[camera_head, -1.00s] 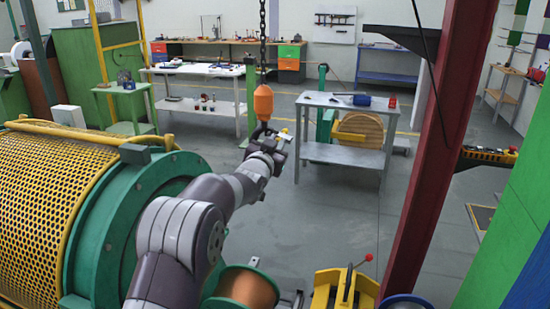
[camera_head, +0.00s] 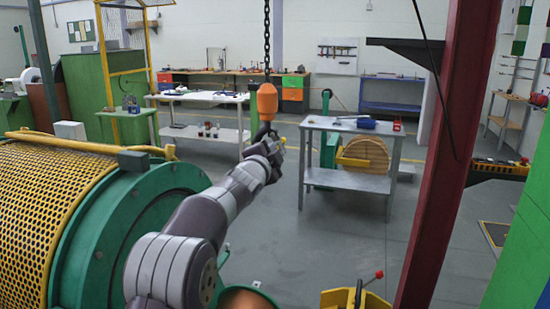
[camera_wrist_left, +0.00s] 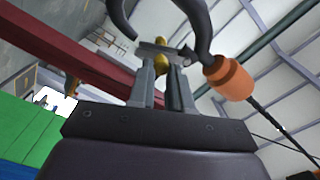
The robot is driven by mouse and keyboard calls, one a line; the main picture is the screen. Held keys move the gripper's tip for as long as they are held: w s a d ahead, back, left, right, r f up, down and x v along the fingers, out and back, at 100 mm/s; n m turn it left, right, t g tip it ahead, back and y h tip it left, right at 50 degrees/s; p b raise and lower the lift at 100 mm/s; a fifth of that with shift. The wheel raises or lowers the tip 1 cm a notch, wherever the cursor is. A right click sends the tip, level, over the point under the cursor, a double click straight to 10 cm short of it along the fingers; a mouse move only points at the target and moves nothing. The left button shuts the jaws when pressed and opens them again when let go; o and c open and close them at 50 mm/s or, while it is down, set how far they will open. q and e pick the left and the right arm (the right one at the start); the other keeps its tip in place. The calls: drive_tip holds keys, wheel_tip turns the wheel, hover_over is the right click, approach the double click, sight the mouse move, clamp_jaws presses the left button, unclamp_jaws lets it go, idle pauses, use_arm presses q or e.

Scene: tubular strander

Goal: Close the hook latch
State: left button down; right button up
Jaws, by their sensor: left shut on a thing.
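A dark crane hook (camera_head: 264,131) hangs below an orange block (camera_head: 267,101) on a chain in the head view. In the left wrist view the curved hook (camera_wrist_left: 198,22) fills the top, with the orange block (camera_wrist_left: 230,79) to its right. My left gripper (camera_head: 274,147) is at the hook. In the wrist view my left gripper (camera_wrist_left: 166,62) is shut on the hook latch (camera_wrist_left: 160,63), whose yellow part shows between the fingers. A grey piece lies across the fingertips by the hook's opening. Whether the latch touches the hook tip I cannot tell. My right gripper is not in view.
A grey table (camera_head: 345,127) with blue and red items stands behind, right of the hook. A green and yellow mesh machine (camera_head: 60,215) fills the left. A red column (camera_head: 440,170) stands at right. Open floor (camera_head: 300,240) lies between.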

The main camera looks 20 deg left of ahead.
use_arm(q)
drive_tip(key=shift+a+m, duration=0.15)
drive_tip(key=shift+m, duration=0.35)
drive_tip(key=c, duration=1.2)
unclamp_jaws()
drive_tip(key=shift+o, duration=0.7)
drive_tip(key=shift+w+a+f, duration=0.1)
drive_tip(key=shift+w+f, duration=0.05)
drive_tip(key=shift+w, duration=0.05)
drive_tip(key=shift+s, duration=0.1)
drive_tip(key=s+b, duration=0.4)
drive_tip(key=s, duration=0.8)
drive_tip(key=shift+s+a, duration=0.2)
drive_tip(key=shift+s, duration=0.1)
